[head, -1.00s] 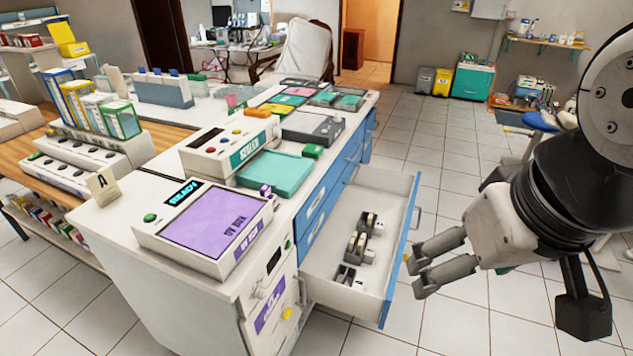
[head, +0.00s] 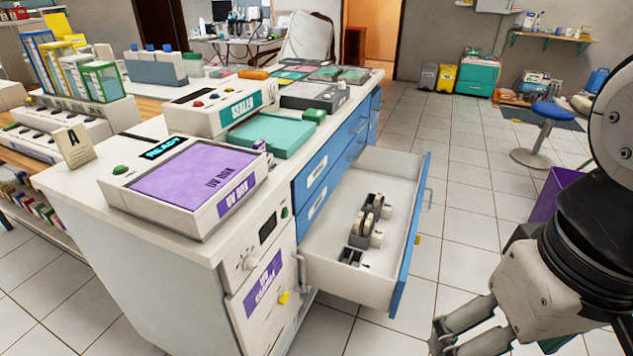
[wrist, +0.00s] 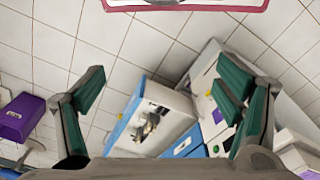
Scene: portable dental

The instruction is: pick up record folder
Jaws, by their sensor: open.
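I cannot tell for certain which thing is the record folder. Flat coloured folder-like items (head: 290,75) lie at the far end of the counter. Upright yellow, blue and green-edged cases (head: 73,78) stand at the far left. My gripper (head: 446,343) is at the lower right of the head view, beyond the open drawer's front and well away from both groups. In the wrist view my gripper (wrist: 162,88) is open, with its green-padded fingers wide apart and nothing between them.
An open drawer (head: 400,250) with tape dispensers (head: 367,222) juts out between the counter (head: 130,235) and my arm. A purple UV box (head: 185,185) and a sealer (head: 225,110) stand on top. A purple bin (head: 553,192) and stool (head: 545,125) are right. Tiled floor is clear behind.

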